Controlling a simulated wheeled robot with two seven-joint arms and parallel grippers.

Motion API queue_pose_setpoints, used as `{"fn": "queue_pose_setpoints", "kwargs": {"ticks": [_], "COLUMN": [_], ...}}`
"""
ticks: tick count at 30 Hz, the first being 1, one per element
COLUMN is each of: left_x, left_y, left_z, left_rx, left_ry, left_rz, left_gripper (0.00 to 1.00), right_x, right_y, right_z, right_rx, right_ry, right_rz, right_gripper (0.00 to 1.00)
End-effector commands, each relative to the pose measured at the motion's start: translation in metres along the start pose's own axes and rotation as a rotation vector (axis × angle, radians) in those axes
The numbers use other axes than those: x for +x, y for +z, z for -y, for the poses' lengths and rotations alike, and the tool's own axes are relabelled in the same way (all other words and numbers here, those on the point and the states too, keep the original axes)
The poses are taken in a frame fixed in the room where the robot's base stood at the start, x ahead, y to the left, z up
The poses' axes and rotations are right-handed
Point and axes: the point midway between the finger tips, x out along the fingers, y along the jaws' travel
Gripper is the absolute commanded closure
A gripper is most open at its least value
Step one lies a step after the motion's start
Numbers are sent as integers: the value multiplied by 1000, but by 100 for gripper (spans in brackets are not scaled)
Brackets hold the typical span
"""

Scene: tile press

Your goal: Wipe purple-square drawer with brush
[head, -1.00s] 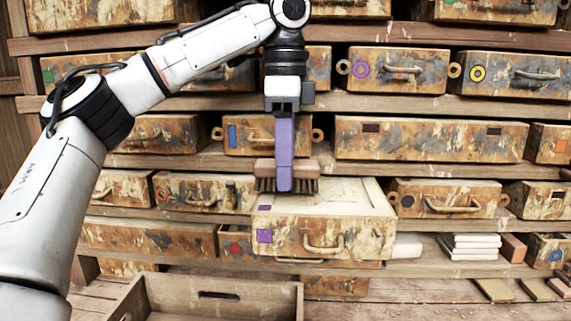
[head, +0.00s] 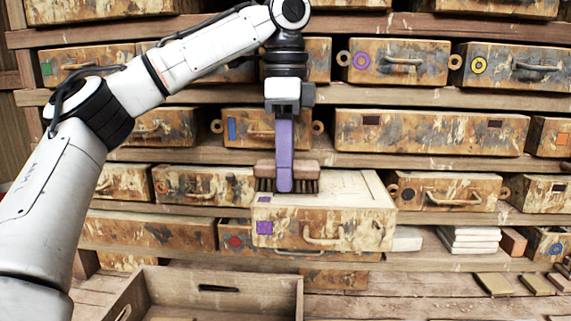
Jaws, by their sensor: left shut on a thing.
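The purple-square drawer (head: 325,218) sticks out from the shelf in the middle of the head view. Its front carries a purple square (head: 264,228) at the left and a handle. My left gripper (head: 283,112) is shut on the purple handle of the brush (head: 284,150), which hangs upright. The brush's brown head and dark bristles (head: 287,184) are at the drawer's pale top, over its left part. I cannot tell whether the bristles touch it. My right gripper is not in view.
An open wooden crate (head: 215,279) stands in front at the lower left. Shelves of rusty drawers surround the work area, including a purple-ring drawer (head: 398,65) and a red-mark drawer (head: 235,241) below. White tiles (head: 468,241) are stacked at the right.

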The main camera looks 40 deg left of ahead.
Motion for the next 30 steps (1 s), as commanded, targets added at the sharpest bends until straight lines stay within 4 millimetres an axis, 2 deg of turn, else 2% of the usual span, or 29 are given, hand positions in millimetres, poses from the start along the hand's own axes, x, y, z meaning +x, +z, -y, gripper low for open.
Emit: {"fn": "queue_pose_setpoints", "kwargs": {"ticks": [7,12,20,30], "left_x": [-2,0,0,3], "left_y": [-18,-30,-36,-62], "left_z": [0,0,0,0], "left_rx": [0,1,-1,0], "left_ry": [1,1,0,1], "left_rz": [2,1,1,2], "left_gripper": [82,82,82,82], "right_x": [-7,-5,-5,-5], "right_y": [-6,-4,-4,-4], "right_z": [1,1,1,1], "right_rx": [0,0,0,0], "right_ry": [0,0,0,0], "right_rz": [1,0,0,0], "right_gripper": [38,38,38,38]}}
